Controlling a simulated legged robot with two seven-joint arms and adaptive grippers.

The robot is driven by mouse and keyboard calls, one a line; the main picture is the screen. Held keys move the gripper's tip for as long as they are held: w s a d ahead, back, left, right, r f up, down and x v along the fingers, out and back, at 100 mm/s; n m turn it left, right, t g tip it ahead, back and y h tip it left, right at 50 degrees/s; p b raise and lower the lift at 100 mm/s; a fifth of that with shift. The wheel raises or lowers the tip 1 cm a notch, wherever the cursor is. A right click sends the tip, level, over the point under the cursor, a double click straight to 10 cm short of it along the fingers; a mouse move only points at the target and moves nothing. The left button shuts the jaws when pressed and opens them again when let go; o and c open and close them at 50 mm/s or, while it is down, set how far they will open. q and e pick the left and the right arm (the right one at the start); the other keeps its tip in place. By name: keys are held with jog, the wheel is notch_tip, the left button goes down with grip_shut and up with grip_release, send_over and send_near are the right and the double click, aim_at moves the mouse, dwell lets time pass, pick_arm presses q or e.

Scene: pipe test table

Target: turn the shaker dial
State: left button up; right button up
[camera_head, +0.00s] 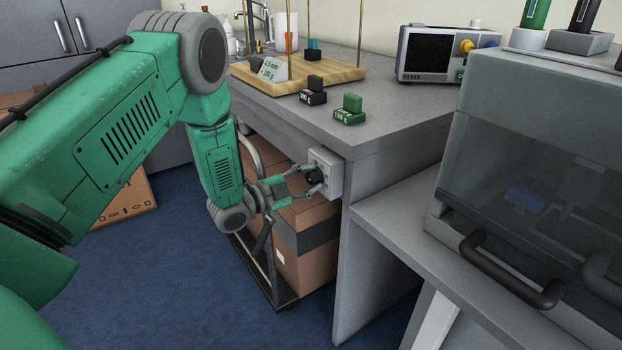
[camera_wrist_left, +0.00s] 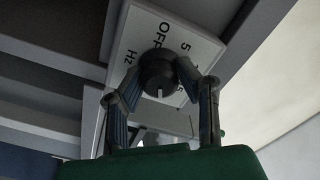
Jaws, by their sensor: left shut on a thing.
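The shaker dial (camera_wrist_left: 158,73) is a round black knob with a pale pointer mark, on a white panel (camera_wrist_left: 189,45) marked "OFF", "5" and "Hz". In the head view, the dial (camera_head: 314,177) sits on a small light-grey box (camera_head: 331,172) at the front edge of the grey table. My left gripper (camera_head: 312,182) reaches it from the left, with one finger on each side of the dial. In the left wrist view, my left gripper (camera_wrist_left: 160,85) is shut on the knob. My right gripper is not in view.
Cardboard boxes (camera_head: 308,241) stand on a low trolley (camera_head: 262,272) below the dial box. A clear-fronted cabinet (camera_head: 540,165) with dark handles stands at right.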

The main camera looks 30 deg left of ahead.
pick_arm(q)
jog(key=shift+s+f, duration=0.2)
jog(key=shift+f, duration=0.15)
jog(key=o, duration=1.1)
jog(key=shift+w+a+r, duration=0.1)
jog(key=v, duration=1.2)
jog(key=shift+a, duration=0.1)
